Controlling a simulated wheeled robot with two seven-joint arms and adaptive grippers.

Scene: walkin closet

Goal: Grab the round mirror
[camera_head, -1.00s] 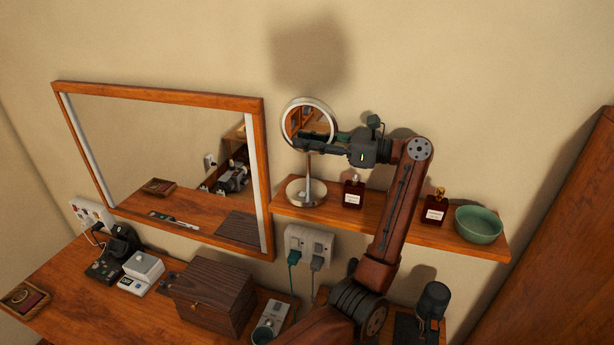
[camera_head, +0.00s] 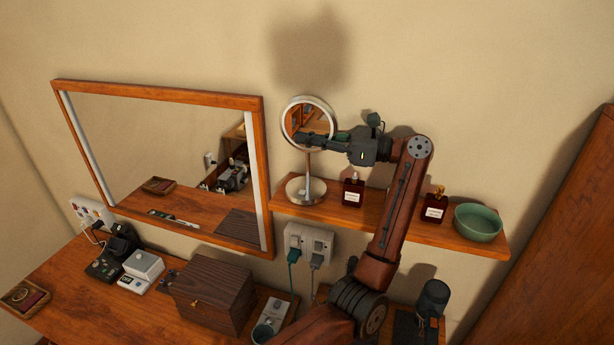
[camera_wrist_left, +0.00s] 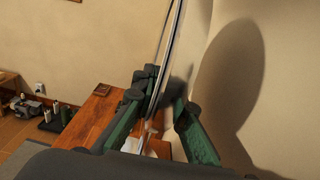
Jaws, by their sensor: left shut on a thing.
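The round mirror (camera_head: 306,108) stands upright on the wall shelf, with a silver rim, a thin stem and a round silver base (camera_head: 305,190). My left gripper (camera_head: 312,140) reaches in from the right and is shut on the lower part of the mirror's round head. In the left wrist view the mirror shows edge-on as a thin silver rim (camera_wrist_left: 170,60) between the green fingers of my left gripper (camera_wrist_left: 158,112). The gripper hides part of the lower glass. My right gripper is not in view.
The shelf (camera_head: 405,225) also holds two dark red bottles (camera_head: 353,191) (camera_head: 434,207) and a green bowl (camera_head: 478,223). A large framed mirror (camera_head: 160,165) is on the left. Below are a dark wooden box (camera_head: 213,297) and wall sockets (camera_head: 310,240). My arm passes in front of the shelf.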

